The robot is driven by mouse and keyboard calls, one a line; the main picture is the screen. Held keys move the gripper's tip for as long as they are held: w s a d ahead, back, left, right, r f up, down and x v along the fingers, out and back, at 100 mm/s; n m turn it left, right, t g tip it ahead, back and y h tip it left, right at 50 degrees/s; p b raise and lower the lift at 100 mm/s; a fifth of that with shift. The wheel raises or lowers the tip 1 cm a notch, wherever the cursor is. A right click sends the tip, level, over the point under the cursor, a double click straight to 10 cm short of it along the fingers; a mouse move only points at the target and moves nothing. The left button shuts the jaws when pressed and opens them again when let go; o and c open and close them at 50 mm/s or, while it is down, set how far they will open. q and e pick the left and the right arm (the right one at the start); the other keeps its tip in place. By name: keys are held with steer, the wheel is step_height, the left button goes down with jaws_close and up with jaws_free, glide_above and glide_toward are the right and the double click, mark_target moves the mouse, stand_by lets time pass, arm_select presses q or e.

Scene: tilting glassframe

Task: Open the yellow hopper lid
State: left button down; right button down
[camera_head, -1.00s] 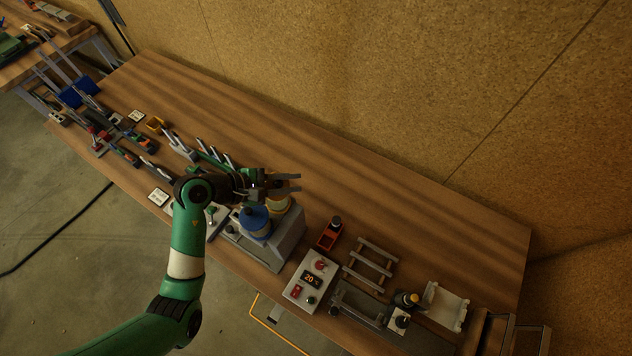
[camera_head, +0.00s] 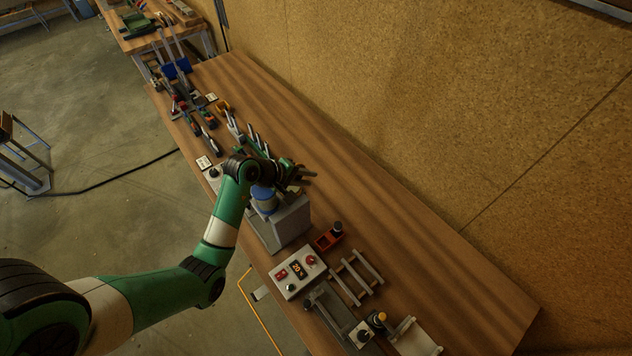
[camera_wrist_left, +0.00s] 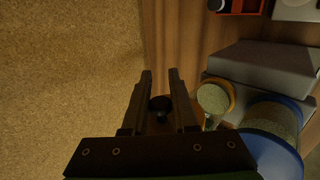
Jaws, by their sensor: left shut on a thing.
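My left gripper (camera_head: 303,178) is over the grey machine's back end in the head view. In the left wrist view its two fingers (camera_wrist_left: 160,88) are shut on a small dark knob (camera_wrist_left: 160,103). Whether the knob belongs to the yellow lid I cannot tell. The yellow-rimmed hopper (camera_wrist_left: 230,90) is just right of the fingers in the wrist view, with a dull greenish round face. In the head view the gripper mostly hides it. The blue hopper (camera_head: 264,198) stands beside it and also shows in the wrist view (camera_wrist_left: 268,155). My right gripper is not in view.
The grey machine body (camera_head: 291,222) carries the hoppers. A control box (camera_head: 297,271) with a lit display, a red-orange bin (camera_head: 329,237) and a rail rack (camera_head: 356,277) are nearby. Hand tools lie at the far end. The bench by the wall (camera_head: 400,230) is clear.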

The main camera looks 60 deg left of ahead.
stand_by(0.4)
arm_select(q)
steer(key=c, duration=0.7)
jaws_free()
steer(key=p+v, duration=0.1)
steer(key=v, duration=1)
steer(key=shift+s+r, duration=0.2)
steer(key=shift+d, duration=0.1)
